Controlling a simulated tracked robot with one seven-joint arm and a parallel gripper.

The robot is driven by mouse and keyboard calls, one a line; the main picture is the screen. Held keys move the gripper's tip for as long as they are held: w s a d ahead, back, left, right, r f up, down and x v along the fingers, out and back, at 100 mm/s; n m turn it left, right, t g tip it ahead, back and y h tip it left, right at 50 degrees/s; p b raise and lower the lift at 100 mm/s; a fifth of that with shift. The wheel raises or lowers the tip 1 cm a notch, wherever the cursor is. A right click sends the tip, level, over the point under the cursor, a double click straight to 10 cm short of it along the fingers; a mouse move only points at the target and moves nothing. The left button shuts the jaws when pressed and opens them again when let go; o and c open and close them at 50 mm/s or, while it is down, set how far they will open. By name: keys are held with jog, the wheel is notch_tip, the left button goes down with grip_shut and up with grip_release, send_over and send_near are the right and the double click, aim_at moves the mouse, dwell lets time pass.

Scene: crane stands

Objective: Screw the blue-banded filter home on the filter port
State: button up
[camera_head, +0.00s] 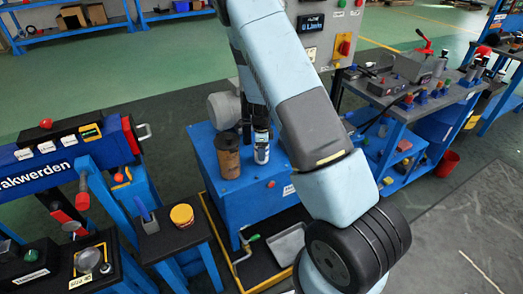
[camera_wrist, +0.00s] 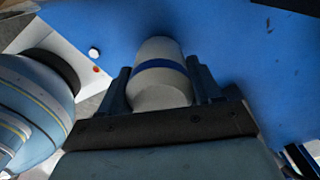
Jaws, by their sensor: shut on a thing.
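The blue-banded filter (camera_wrist: 160,92) is a pale grey-white cylinder with a dark blue band. In the wrist view it sits between the two dark fingers of my gripper (camera_wrist: 160,80), which is shut on it. Its far end points toward a blue surface; whether it touches that surface I cannot tell. In the head view a pale can with dark markings (camera_head: 262,150) shows at the blue cabinet (camera_head: 232,205), below the end of my arm. I cannot make out the fingers there. The filter port is not distinguishable in either view.
A brown canister (camera_head: 228,156) stands close left of the pale can on the cabinet. A grey rounded housing (camera_head: 223,110) is behind it. A red-and-yellow tub (camera_head: 182,216) stands on a left stand; workbenches (camera_head: 430,110) stand right.

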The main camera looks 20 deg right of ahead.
jog(key=m, duration=0.3)
jog(key=shift+m, duration=0.4)
jog(key=m, duration=0.4)
jog(key=o, duration=1.3)
jog(key=shift+c, duration=0.6)
